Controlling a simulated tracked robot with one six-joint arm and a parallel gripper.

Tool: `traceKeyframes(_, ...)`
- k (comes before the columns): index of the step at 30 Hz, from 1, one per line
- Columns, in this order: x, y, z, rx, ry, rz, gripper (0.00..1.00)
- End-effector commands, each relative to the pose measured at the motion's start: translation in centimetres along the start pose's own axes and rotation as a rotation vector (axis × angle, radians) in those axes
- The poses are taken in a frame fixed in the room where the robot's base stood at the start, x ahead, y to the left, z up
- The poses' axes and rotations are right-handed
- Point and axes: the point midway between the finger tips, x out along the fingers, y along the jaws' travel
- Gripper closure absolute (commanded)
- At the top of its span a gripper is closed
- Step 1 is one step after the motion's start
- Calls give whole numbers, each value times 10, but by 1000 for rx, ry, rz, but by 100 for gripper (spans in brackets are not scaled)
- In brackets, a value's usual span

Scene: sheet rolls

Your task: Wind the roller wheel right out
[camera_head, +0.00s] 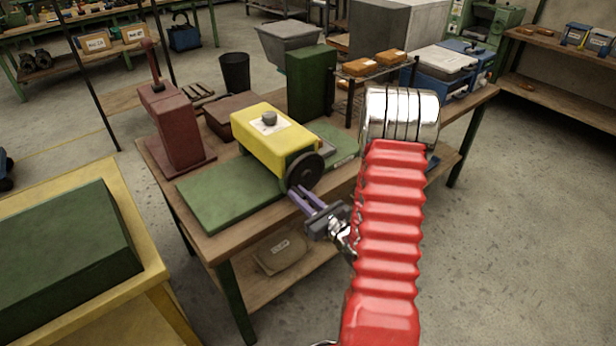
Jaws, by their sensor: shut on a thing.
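The yellow machine (268,138) stands on a green plate (228,198) on the wooden bench, with a grey knob (269,118) and a pale label on top. The dark round roller wheel (305,171) is on its right-hand end, facing my arm. My gripper (299,192) has two purple fingers reaching to the lower left edge of the wheel. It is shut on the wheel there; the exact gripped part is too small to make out. My red ribbed arm (388,240) with its shiny metal joint fills the right foreground and hides part of the bench.
A dark red press (178,128) stands left of the machine, a green block (311,82) and a small rack with orange boxes (358,67) behind it. A yellow table with a green block (65,250) is at lower left. Floor at right is clear.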

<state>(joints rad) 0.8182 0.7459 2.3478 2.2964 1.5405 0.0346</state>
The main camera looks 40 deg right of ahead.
Motion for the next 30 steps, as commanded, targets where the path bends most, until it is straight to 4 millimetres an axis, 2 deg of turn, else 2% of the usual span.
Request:
traceKeyframes(5, -1, 4, -2, 5, 6, 8, 100)
traceKeyframes(15, -1, 7, 17, 3, 3, 9, 100)
traceKeyframes(30, 0, 8, 24, 2, 2, 12, 100)
